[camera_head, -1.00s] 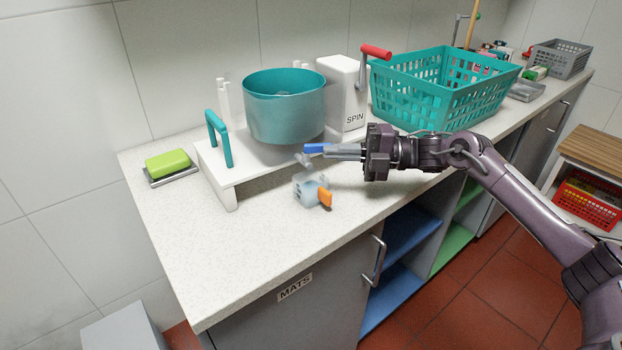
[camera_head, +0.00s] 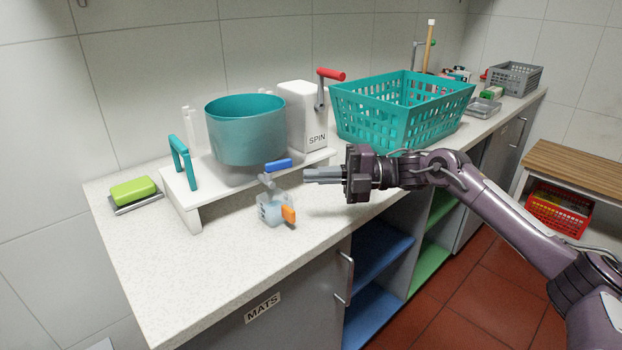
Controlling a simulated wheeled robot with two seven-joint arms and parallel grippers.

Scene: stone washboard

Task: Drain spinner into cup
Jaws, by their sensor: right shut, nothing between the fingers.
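The spinner has a teal drum (camera_head: 246,132) on a white stand (camera_head: 183,205), beside a white box marked SPIN (camera_head: 307,118) with a red-handled crank (camera_head: 330,76). A grey tap with a blue lever (camera_head: 278,165) sticks out low at the drum's front. A clear cup (camera_head: 270,210) with an orange handle (camera_head: 290,215) stands on the counter below the tap and appears to hold pale liquid. My right gripper (camera_head: 308,175) is shut and empty, just right of the blue lever with a small gap. My left gripper is not in view.
A teal basket (camera_head: 400,112) stands on the counter behind my right arm. A green sponge (camera_head: 133,190) lies on a dish at the left. The counter front (camera_head: 150,270) is clear. A grey basket (camera_head: 515,78) is at the far end.

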